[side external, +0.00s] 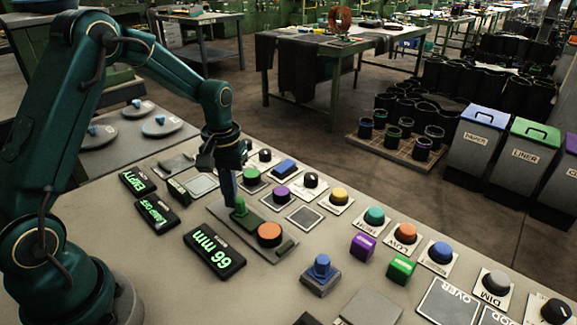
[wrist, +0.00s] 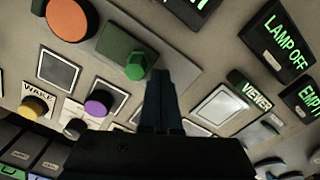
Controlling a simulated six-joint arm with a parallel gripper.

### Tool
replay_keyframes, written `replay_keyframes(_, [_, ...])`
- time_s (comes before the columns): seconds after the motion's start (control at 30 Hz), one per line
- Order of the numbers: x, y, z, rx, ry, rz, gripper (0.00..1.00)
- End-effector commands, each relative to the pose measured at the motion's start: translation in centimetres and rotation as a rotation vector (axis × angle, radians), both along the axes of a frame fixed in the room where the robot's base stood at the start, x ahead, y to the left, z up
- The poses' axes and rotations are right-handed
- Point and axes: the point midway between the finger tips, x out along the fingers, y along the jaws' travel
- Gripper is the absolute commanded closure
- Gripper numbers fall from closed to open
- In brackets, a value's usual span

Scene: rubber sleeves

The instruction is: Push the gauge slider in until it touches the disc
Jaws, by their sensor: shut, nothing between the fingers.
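The gauge is a grey-green plate (side external: 225,219) on the bench with an orange disc (side external: 269,234) at one end. The green gauge slider (side external: 240,212) with its upright knob stands on the plate, with a gap between it and the disc. My gripper (side external: 231,203) points down, shut and empty, at the slider's side away from the disc. In the wrist view the fingertips (wrist: 160,73) are close beside the green knob (wrist: 137,66), and the orange disc (wrist: 72,17) lies beyond it. I cannot tell whether the fingers touch the knob.
A purple knob (side external: 281,193), a green button (side external: 251,175) and a blue joystick-like control (side external: 321,270) stand around the plate. More buttons fill the bench to the right. The space above the disc is clear.

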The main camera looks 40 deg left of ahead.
Motion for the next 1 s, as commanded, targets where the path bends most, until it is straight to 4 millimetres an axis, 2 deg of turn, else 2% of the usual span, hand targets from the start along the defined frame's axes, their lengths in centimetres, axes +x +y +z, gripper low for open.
replay_keyframes(1.0, [0.0, -1.9, 0.0, -0.001, 0.001, 0.000, 1.00])
